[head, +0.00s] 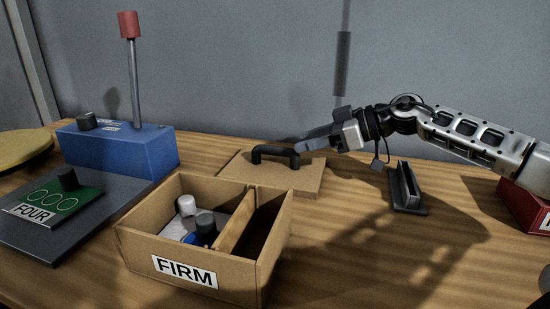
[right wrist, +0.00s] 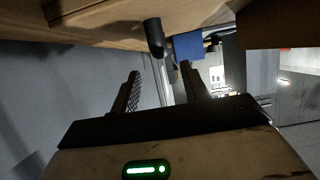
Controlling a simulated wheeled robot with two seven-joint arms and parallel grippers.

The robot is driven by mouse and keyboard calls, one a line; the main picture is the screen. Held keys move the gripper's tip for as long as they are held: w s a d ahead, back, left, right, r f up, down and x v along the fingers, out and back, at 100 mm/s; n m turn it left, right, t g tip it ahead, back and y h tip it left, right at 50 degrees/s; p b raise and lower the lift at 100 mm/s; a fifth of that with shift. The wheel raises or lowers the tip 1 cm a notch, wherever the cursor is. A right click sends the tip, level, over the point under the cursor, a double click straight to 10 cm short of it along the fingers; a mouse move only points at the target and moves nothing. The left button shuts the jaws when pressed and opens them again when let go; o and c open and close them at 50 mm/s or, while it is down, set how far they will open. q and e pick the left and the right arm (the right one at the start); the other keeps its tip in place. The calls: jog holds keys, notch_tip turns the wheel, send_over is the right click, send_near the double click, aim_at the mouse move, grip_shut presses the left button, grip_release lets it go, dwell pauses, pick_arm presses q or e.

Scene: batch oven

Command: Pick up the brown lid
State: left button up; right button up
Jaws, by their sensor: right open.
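The brown lid (head: 240,170) is a flat square board lying on the wooden table, behind the open box. It has a black arched handle (head: 262,150) on top. My right gripper (head: 304,144) reaches in from the right, low over the lid, with its fingers beside the right end of the handle. In the right wrist view the fingers (right wrist: 160,72) are apart with nothing held between them. The handle's end (right wrist: 155,38) shows just beyond the fingertips, and part of the lid (right wrist: 100,12) shows above it. My left gripper is not in view.
An open brown box (head: 140,240) marked FIRM stands in front of the lid, holding small cylinders. A blue block (head: 120,152) with a red-topped post stands left, near a green FOUR plate (head: 65,205). A dark stand (head: 408,190) and red box (head: 520,205) are right.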

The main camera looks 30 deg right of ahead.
aim_at(275, 150)
jog(key=x, duration=0.3)
jog(key=shift+x, duration=2.7)
grip_shut()
